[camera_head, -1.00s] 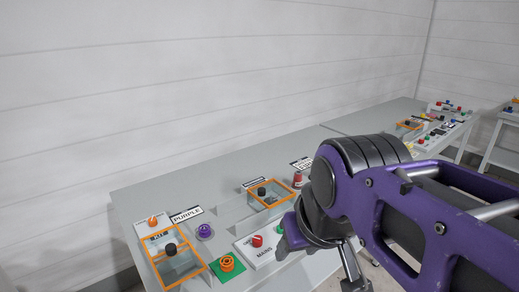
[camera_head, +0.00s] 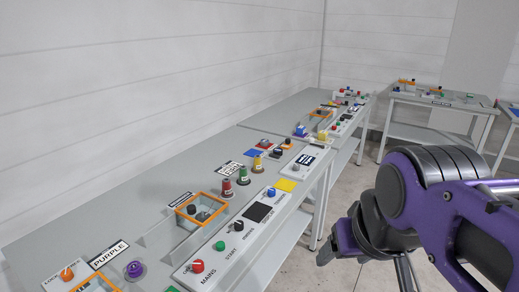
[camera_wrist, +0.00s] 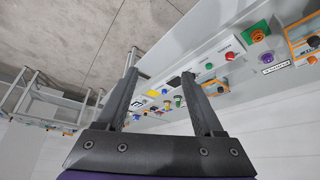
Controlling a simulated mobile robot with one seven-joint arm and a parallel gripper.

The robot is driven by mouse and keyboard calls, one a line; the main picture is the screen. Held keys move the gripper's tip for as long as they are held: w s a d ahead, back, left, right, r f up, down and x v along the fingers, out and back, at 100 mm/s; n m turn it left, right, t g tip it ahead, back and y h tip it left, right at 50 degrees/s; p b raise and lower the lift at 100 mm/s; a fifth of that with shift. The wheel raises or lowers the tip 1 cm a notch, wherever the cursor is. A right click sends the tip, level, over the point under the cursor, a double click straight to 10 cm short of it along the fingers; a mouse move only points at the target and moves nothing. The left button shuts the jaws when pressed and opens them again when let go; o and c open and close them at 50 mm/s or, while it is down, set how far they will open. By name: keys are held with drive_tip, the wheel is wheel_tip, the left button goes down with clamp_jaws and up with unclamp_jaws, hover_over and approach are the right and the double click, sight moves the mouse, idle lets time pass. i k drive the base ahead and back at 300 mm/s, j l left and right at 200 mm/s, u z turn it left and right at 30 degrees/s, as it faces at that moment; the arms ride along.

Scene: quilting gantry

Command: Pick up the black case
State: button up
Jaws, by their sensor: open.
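No object is plainly a black case. On the near table in the head view, a flat black square (camera_head: 257,211) lies on the white control panel, and small dark items (camera_head: 276,153) sit farther back; I cannot tell whether any is the case. My gripper (camera_wrist: 160,72) is open and empty in the wrist view, its two dark fingers apart, with the tables beyond them. In the head view my arm is at the lower right, off the table's right side, and the fingers are not clearly seen there.
The near table (camera_head: 105,204) carries an orange-framed clear box (camera_head: 200,211), colored knobs, a yellow pad (camera_head: 285,185) and signs. Another table stands against the far wall (camera_head: 445,104). Bare floor (camera_head: 290,265) lies right of the near table.

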sight(279, 151)
drive_tip(key=i+l+u, duration=0.15)
drive_tip(key=u, duration=0.3)
drive_tip(key=i+l+u, duration=0.2)
drive_tip(key=u, duration=0.25)
drive_tip(key=i+l+u, duration=0.15)
drive_tip(key=l, duration=0.25)
drive_tip(key=i+l+u, duration=0.2)
drive_tip(key=l, duration=0.25)
drive_tip(key=i+l, duration=0.1)
drive_tip(key=l, duration=0.4)
drive_tip(key=i+l+u, duration=0.1)
drive_tip(key=l, duration=0.35)
drive_tip(key=i+l, duration=0.15)
drive_tip(key=l, duration=0.35)
drive_tip(key=i+l+u, duration=0.1)
drive_tip(key=l, duration=0.4)
drive_tip(key=i+l, duration=0.1)
drive_tip(key=l, duration=0.4)
